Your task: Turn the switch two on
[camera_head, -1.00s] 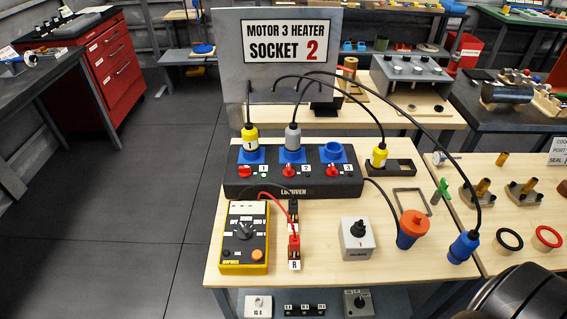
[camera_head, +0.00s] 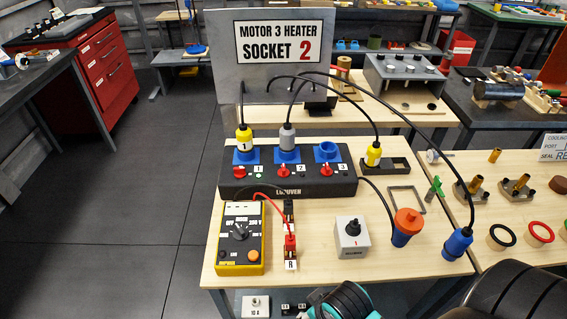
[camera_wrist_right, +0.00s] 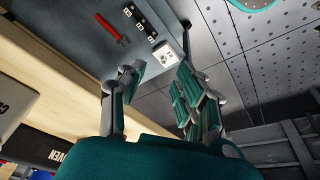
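The black socket box (camera_head: 285,188) stands on the wooden bench with three red knobs in a row. The switch two knob (camera_head: 283,171) sits below the middle blue socket (camera_head: 288,155), which holds a grey plug (camera_head: 288,138). Its exact setting is too small to tell. A small green light shows beside switch one (camera_head: 240,171). My right gripper (camera_head: 342,302) shows only partly at the bottom of the head view, below the bench front and well short of the box. In the wrist view its teal-padded fingers (camera_wrist_right: 162,88) are apart and empty. My left gripper is not in view.
A sign (camera_head: 283,42) reads "Motor 3 heater socket 2". A yellow multimeter (camera_head: 239,237), a grey knob box (camera_head: 351,238), and an orange-capped blue connector (camera_head: 406,226) stand in front of the socket box. Black cables arch above it.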

